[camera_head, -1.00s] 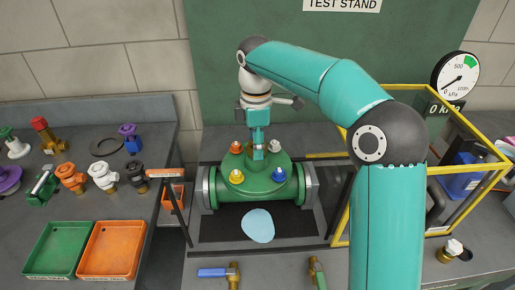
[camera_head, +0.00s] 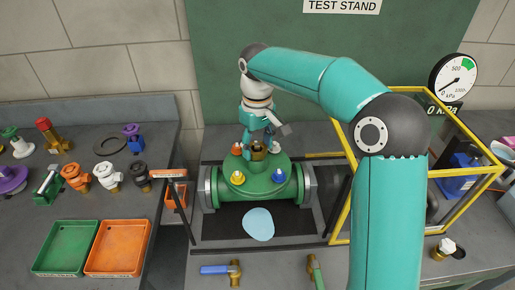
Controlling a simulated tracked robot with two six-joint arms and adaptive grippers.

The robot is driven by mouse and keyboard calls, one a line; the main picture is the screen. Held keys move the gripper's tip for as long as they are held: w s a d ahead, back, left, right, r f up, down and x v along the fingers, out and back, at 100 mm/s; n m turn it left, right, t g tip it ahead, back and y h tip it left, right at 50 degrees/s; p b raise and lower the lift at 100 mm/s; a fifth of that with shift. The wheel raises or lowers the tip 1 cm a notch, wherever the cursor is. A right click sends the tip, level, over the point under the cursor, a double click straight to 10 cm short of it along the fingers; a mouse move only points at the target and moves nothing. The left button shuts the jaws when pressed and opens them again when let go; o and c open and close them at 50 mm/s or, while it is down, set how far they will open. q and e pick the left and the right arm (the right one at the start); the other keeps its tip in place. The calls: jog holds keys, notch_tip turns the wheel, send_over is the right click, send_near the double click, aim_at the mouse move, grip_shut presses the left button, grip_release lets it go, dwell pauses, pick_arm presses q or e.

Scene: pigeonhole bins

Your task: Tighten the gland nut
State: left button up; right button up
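A green valve body (camera_head: 222,186) lies between grey flanges on the test stand's bench. The brass gland nut (camera_head: 258,149) shows at the centre of the top. My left gripper is not in view.
A yellow-framed guard (camera_head: 391,90) stands right of the valve body, by the pressure gauge (camera_head: 453,77). A green tray (camera_head: 67,247) and an orange tray (camera_head: 119,247) lie at left, below several loose valves. A blue-handled valve (camera_head: 233,270) lies in front.

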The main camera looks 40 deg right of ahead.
jog(key=shift+o, duration=0.8)
notch_tip(320, 180, up, 6)
jog(key=p, duration=0.6)
jog(key=shift+r, duration=0.1)
notch_tip(320, 180, up, 12)
jog(key=shift+f, duration=0.2)
